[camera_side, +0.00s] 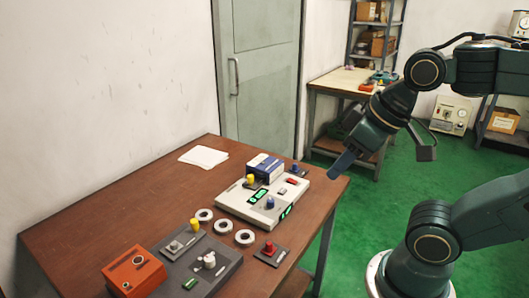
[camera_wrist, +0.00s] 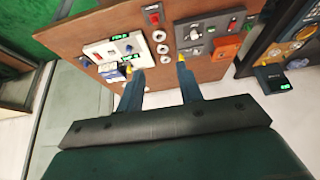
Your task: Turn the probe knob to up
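My gripper (camera_side: 341,163) hangs in the air beyond the right edge of the brown table. In the wrist view its two fingers (camera_wrist: 160,70) are spread apart with nothing between them. A white instrument panel (camera_side: 237,205) with green displays carries a yellow knob (camera_side: 249,180), a blue knob (camera_side: 270,203) and a red switch (camera_side: 291,180). A dark grey panel (camera_side: 222,272) carries a yellow knob (camera_side: 194,225) and a pale knob (camera_side: 209,260). I cannot tell which knob is the probe knob, and its setting is not readable. The gripper touches none of them.
Three bearing rings (camera_side: 223,226) lie between the panels. A red knob (camera_side: 269,247) and a blue knob (camera_side: 295,168) stand on small plates. A blue-and-white box (camera_side: 264,166), an orange box (camera_side: 133,272) and papers (camera_side: 203,156) lie on the table (camera_side: 100,220). Its left part is clear.

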